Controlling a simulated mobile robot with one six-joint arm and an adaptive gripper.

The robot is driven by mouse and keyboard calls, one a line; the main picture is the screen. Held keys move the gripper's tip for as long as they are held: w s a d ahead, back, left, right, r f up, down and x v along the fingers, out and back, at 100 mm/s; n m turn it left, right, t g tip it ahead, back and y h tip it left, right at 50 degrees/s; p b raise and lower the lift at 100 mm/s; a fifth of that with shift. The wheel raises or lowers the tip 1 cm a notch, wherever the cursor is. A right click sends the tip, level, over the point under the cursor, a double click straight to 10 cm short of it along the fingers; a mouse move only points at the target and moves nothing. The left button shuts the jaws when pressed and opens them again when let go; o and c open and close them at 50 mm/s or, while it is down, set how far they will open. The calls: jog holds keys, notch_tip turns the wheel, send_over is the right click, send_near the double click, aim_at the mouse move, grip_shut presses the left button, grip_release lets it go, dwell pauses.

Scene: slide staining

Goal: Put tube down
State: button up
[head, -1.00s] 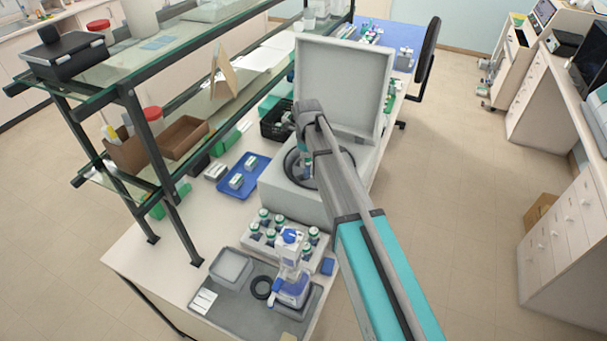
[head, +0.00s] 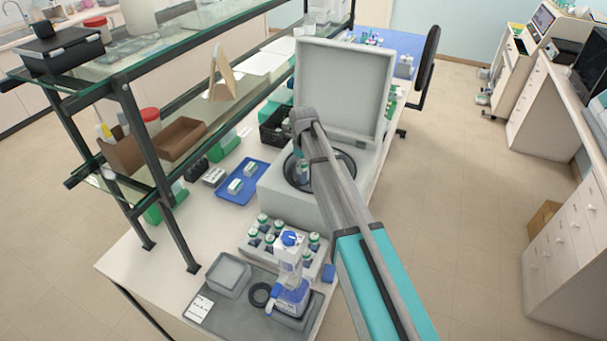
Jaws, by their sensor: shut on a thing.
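My gripper (head: 303,172) points down over the round bowl (head: 343,166) of the open grey centrifuge (head: 290,196). It is shut on the tube, which is too small and too covered by the jaws and arm to make out. I cannot tell whether the tube's lower end is inside the bowl or above it. The centrifuge lid (head: 343,85) stands upright behind the bowl. My arm hides part of the bowl's middle.
In front of the centrifuge stands a rack (head: 247,245) with several green-capped bottles. A grey tray (head: 206,325) holds a blue-capped bottle (head: 291,265). A blue tray (head: 234,197) lies to the left. A glass-shelved frame (head: 150,140) rises along the left.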

aim_at(303, 174)
jog(key=shift+w+a+f+b, duration=0.15)
jog(key=shift+w+f+b, duration=0.15)
jog(key=shift+f, duration=0.15)
jog(key=shift+f+b, duration=1.45)
jog(key=shift+f+b, duration=0.3)
jog(key=shift+f, duration=0.1)
jog(key=o, duration=1)
jog(key=shift+o, duration=0.2)
jog(key=shift+r, duration=0.2)
notch_tip(303, 174, up, 12)
jog(key=p, duration=1.2)
jog(key=shift+r+p, duration=0.25)
jog(key=shift+p, duration=0.1)
